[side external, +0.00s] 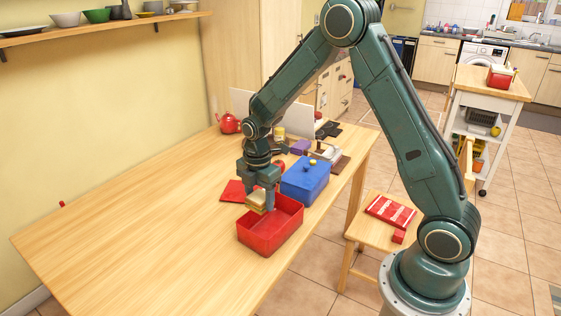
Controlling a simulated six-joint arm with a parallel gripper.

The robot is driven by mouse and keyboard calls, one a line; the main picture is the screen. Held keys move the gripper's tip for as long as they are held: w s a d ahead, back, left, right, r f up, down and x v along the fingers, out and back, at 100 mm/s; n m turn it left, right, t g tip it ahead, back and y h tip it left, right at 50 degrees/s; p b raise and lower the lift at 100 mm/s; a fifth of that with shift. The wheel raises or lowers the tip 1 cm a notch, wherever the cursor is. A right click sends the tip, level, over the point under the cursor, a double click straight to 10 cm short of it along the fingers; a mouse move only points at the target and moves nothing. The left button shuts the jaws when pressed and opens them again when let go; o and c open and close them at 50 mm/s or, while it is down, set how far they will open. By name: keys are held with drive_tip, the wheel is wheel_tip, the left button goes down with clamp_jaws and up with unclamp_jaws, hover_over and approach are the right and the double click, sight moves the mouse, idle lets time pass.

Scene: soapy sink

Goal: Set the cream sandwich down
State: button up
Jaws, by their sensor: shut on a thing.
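The cream sandwich (256,201) is a small pale block with darker layers. My gripper (261,201) is shut on it, pointing down. The sandwich is at the back left side of an open red box (270,236) on the wooden table, around the height of its rim. I cannot tell whether it touches the box, and part of it is hidden by the fingers.
A blue box (306,181) with small yellow things on top stands right behind the red box. A flat red item (234,191) lies to the left of it. A red teapot (229,123) stands farther back.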

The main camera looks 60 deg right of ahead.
wheel_tip(320, 180, down, 9)
drive_tip(key=shift+r, duration=0.1)
idle(0.3)
drive_tip(key=shift+f, duration=1.95)
drive_tip(key=shift+f, duration=0.1)
drive_tip(key=o, duration=1)
wheel_tip(320, 180, up, 11)
drive_tip(key=shift+r, duration=0.65)
